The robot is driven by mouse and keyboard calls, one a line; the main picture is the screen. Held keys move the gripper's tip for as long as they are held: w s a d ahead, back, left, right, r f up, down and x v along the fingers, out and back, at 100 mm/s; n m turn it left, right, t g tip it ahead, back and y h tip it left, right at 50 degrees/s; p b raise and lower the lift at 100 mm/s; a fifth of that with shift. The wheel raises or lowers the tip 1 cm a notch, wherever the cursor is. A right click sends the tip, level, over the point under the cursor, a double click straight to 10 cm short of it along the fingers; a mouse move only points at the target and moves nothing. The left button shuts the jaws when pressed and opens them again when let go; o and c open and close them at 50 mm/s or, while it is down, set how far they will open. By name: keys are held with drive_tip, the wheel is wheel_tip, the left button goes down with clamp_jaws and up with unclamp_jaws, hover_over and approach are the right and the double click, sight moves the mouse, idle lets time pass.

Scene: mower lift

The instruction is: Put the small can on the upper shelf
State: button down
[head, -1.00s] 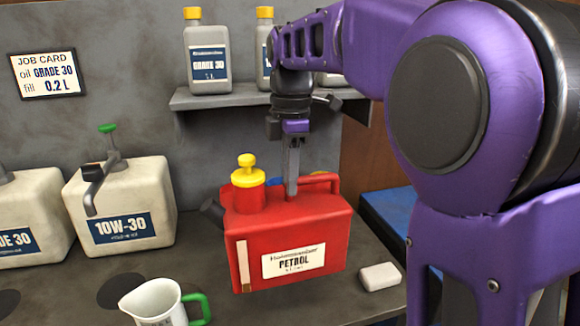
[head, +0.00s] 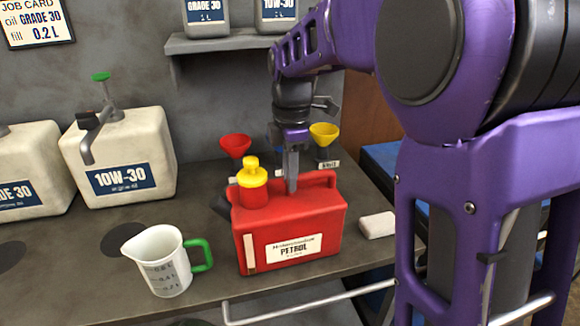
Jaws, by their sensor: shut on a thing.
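The small can is a red petrol can (head: 293,220) with a yellow cap, a dark spout on the left and a white PETROL label. It is upright at the right part of the grey bench (head: 205,215). I cannot tell whether its base touches the bench top. My gripper (head: 292,183) points down from above and is shut on the can's top handle; the fingertips are partly hidden. The upper shelf (head: 215,43) is a grey wall shelf above and behind the can, with two grey bottles (head: 207,14) (head: 276,12) on it.
A white measuring jug (head: 160,262) with a green handle stands left of the can. A white block (head: 377,225) lies to its right. Red (head: 235,146) and yellow (head: 323,134) funnels are behind it. Large white oil cans (head: 120,155) (head: 32,170) stand at left. A metal rail (head: 310,302) runs in front.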

idle(0.3)
drive_tip(key=c, duration=0.8)
unclamp_jaws()
drive_tip(key=shift+f, duration=0.1)
drive_tip(key=shift+o, duration=0.2)
